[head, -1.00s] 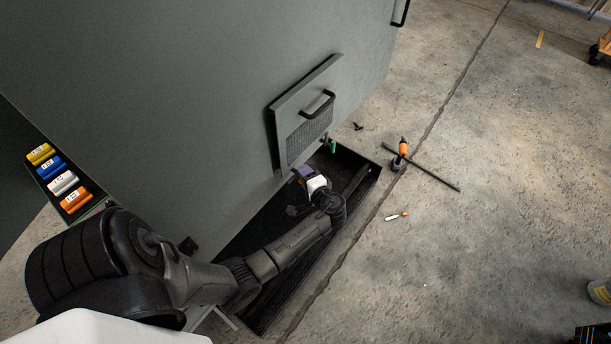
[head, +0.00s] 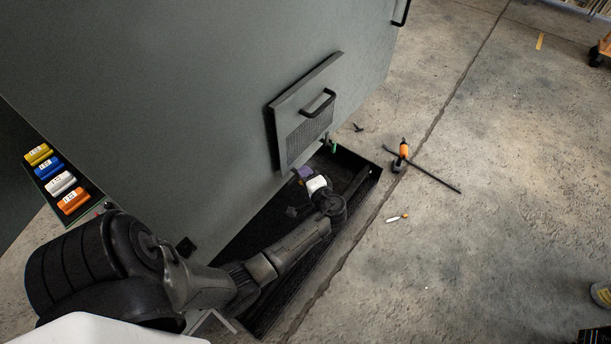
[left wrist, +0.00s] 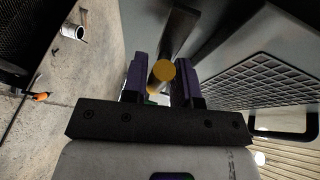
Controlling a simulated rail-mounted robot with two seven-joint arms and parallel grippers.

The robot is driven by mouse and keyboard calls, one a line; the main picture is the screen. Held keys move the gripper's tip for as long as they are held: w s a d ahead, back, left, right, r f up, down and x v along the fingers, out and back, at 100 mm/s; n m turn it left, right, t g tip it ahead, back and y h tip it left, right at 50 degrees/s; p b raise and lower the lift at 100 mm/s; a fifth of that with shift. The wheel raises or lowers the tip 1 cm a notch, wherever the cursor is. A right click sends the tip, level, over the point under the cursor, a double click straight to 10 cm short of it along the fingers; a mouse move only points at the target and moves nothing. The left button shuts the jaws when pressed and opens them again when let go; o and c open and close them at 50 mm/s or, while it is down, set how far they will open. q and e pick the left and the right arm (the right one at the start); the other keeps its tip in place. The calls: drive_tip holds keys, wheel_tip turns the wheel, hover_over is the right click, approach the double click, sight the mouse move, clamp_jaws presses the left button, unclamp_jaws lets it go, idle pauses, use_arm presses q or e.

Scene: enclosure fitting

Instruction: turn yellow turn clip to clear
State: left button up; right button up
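In the left wrist view, the yellow turn clip (left wrist: 162,71) shows as a round yellow face with a dark stem-like shape behind it. My left gripper (left wrist: 160,82) has its two purple fingers apart, one on each side of the yellow face; a small gap shows on the left, and the right finger is close to or touching it. In the head view my left gripper (head: 304,174) is low beside the grey cabinet (head: 200,90), under the grille panel; the clip is hidden there. My right gripper is not in view.
A hinged-looking panel with grille and black handle (head: 306,112) sits above my left gripper. A dark open tray or pit (head: 365,180) lies below. An orange-handled tool (head: 403,150) and a rod lie on the floor.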

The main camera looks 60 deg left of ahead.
use_arm(q)
drive_tip(key=o, duration=0.3)
drive_tip(key=shift+s+d+f, duration=0.1)
drive_tip(key=shift+d+f, duration=0.05)
drive_tip(key=shift+f, duration=0.1)
drive_tip(key=shift+r, duration=0.1)
drive_tip(key=d+r+b, duration=0.2)
drive_tip(key=d+b, duration=0.1)
drive_tip(key=d, duration=1)
drive_tip(key=shift+d+r, duration=0.15)
drive_tip(key=shift+d, duration=0.15)
